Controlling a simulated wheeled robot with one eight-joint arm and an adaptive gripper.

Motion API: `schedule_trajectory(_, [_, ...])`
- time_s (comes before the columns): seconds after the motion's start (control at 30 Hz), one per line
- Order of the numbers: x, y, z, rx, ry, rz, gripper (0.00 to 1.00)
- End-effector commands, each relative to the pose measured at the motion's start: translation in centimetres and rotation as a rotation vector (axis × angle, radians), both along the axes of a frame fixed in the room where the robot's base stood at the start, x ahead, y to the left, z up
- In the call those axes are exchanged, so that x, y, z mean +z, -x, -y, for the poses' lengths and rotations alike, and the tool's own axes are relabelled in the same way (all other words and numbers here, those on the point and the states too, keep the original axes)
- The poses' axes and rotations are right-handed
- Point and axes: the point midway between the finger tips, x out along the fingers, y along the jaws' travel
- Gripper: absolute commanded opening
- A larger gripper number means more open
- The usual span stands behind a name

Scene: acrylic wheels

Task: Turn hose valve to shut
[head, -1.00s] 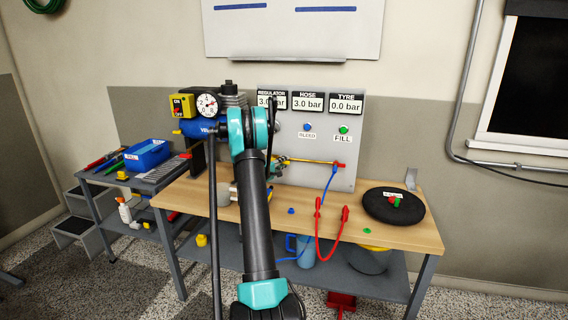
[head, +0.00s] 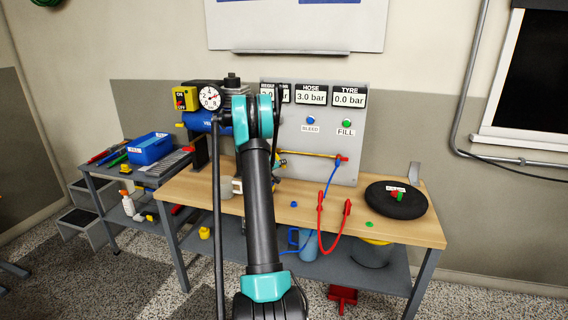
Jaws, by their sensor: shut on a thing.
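My arm stands in front of the panel (head: 335,133) and hides much of its left side. Only a small part of my gripper (head: 278,165) shows past the arm, at the left end of the yellow pipe (head: 308,154). It is shut on the hose valve there, which is mostly hidden, so its handle angle cannot be read. A blue hose (head: 331,180) hangs from the red fitting (head: 342,159) at the pipe's right end. The hose display (head: 311,96) reads 3.0 bar and the tyre display (head: 349,96) reads 0.0 bar. The regulator display is partly covered.
A black wheel (head: 396,207) lies on the right of the wooden bench (head: 350,224). A blue bin (head: 151,150) stands on the side table at left. A round gauge (head: 210,97) is left of my arm.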

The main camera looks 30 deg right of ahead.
Motion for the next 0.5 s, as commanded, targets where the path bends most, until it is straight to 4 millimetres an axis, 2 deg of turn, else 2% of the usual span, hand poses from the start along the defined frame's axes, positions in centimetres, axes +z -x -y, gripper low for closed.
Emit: schedule_trajectory(0.5, [-1.2, -1.8, -1.6, 0.001, -0.267, 0.311, 0.0])
